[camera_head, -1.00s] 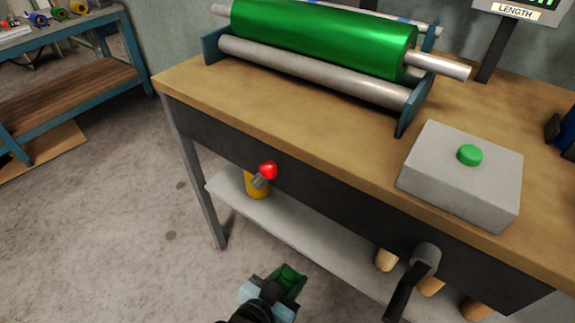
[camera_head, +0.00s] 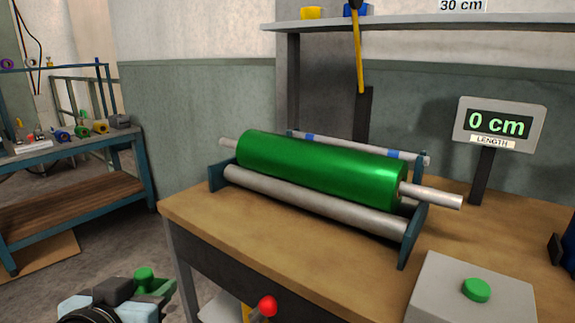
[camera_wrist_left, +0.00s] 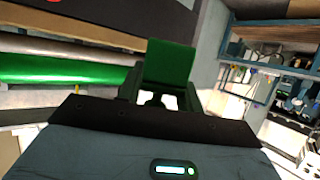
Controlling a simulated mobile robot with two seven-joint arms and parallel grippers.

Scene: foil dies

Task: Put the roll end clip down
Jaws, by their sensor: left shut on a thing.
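My left gripper (camera_head: 134,292) is at the lower left of the head view, in front of and to the left of the workbench. It is shut on the green roll end clip (camera_head: 145,274), which is held in the air, clear of the bench top. The clip also shows as a green block in the left wrist view (camera_wrist_left: 170,65), between the dark fingers. Its lower part is hidden by the gripper. The green foil roll (camera_head: 320,168) lies in its cradle on the workbench (camera_head: 195,212). My right gripper is not in view.
A grey box with a green button (camera_head: 477,289) is on the bench at the right. A length display (camera_head: 500,124) reads 0 cm. A red knob (camera_head: 268,305) sticks out at the bench front. A blue-framed table (camera_head: 75,150) stands far left. Bare wood shows in front of the roll.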

